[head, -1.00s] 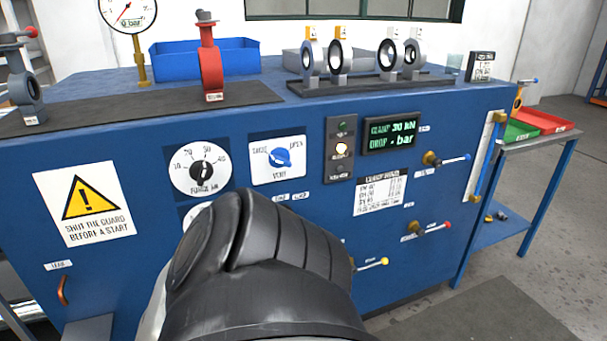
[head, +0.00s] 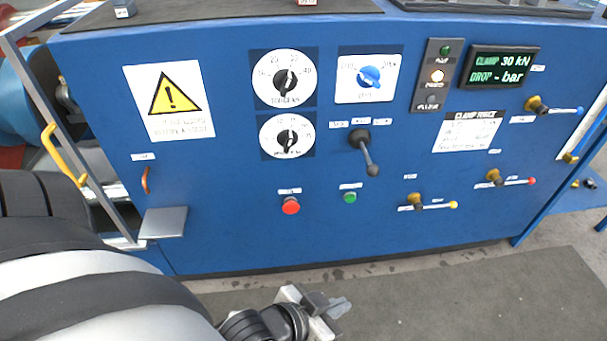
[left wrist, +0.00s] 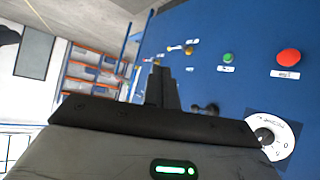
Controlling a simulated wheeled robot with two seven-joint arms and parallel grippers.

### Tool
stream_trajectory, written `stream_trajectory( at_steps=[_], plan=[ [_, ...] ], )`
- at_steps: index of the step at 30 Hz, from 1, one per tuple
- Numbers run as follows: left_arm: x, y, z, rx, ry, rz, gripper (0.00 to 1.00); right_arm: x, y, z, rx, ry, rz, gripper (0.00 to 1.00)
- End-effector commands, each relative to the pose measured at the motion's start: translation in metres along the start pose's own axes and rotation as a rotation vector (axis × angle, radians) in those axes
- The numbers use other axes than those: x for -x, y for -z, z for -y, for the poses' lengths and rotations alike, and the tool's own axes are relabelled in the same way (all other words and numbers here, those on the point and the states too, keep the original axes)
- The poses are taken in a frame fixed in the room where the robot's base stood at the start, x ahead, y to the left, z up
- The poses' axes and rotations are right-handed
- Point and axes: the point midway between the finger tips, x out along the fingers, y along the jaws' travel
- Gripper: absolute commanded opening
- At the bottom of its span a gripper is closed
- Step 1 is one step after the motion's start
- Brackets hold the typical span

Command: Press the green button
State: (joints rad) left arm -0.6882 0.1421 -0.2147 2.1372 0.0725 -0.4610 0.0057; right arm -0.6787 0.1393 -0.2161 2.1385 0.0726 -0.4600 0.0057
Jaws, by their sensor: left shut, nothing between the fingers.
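The green button (head: 350,197) is a small round button low on the blue panel in the head view, right of a larger red button (head: 291,205). In the left wrist view the green button (left wrist: 228,59) shows near the top, left of the red button (left wrist: 288,57). My left gripper (head: 330,306) is shut and empty, low in the head view, in front of and below the buttons. It is apart from the panel. In the left wrist view its shut fingers (left wrist: 163,85) point toward the panel. My right gripper is not in view.
A black lever (head: 365,155) sticks out above the green button. Levers with a yellow tip (head: 436,204) and a red tip (head: 513,181) stand out to the right. A grey ledge (head: 164,222) juts out at the lower left. The floor in front is clear.

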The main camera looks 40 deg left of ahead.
Motion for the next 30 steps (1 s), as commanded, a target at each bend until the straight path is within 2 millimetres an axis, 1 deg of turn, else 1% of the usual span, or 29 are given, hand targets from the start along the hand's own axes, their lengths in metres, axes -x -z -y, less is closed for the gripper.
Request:
stream_trajectory(
  at_steps=[8, 11, 12, 13, 14, 17, 18, 20, 21, 24, 27, 30],
  plan=[
    [-0.001, 0.003, 0.0, 0.0, -0.001, -0.007, 0.0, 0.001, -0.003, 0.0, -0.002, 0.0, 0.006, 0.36],
    [-0.005, 0.003, 0.001, -0.008, 0.003, -0.015, 0.0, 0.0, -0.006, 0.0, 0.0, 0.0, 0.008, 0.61],
    [-0.01, 0.0, 0.005, -0.028, 0.013, -0.022, 0.0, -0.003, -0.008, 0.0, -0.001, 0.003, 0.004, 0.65],
    [-0.015, -0.003, 0.01, -0.049, 0.023, -0.029, 0.0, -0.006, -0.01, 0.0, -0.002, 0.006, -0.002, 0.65],
    [-0.023, -0.007, 0.016, -0.078, 0.038, -0.04, 0.0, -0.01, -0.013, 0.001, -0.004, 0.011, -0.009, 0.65],
    [-0.058, -0.021, 0.047, -0.238, 0.116, -0.096, 0.0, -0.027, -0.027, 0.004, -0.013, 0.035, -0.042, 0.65],
    [-0.075, -0.026, 0.063, -0.326, 0.16, -0.123, 0.0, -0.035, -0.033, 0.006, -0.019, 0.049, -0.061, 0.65],
    [-0.103, -0.033, 0.089, -0.478, 0.233, -0.164, 0.0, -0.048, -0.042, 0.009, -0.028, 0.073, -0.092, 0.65],
    [-0.121, -0.037, 0.106, -0.586, 0.285, -0.189, 0.0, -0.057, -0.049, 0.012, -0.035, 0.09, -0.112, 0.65],
    [-0.16, -0.042, 0.144, -0.85, 0.411, -0.236, 0.0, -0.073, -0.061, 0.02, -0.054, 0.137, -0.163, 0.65],
    [-0.192, -0.044, 0.174, -1.086, 0.519, -0.259, 0.0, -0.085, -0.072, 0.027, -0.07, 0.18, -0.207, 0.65],
    [-0.215, -0.045, 0.195, -1.278, 0.602, -0.265, 0.0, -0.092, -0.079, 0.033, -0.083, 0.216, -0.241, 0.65]
  ],
)
